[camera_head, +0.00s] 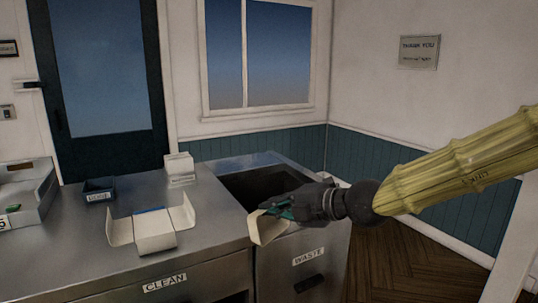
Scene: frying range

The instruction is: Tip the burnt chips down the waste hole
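The waste hole (246,190) is a dark opening in the top of a metal unit (318,238) labelled WASTE. My gripper (285,208) comes in from the right, over the front part of the hole. It appears shut on a cream carton (268,231), which hangs tilted at the unit's front left edge. A teal part shows between the dark fingers and the carton. No burnt chips can be made out; the carton's inside is mostly hidden.
An open cream carton (154,231) lies on the counter (200,240) labelled CLEAN. A small dark labelled box (99,189) and a white stack (179,168) stand behind it. A metal tray (28,205) is at far left. Wooden floor (400,268) is clear at right.

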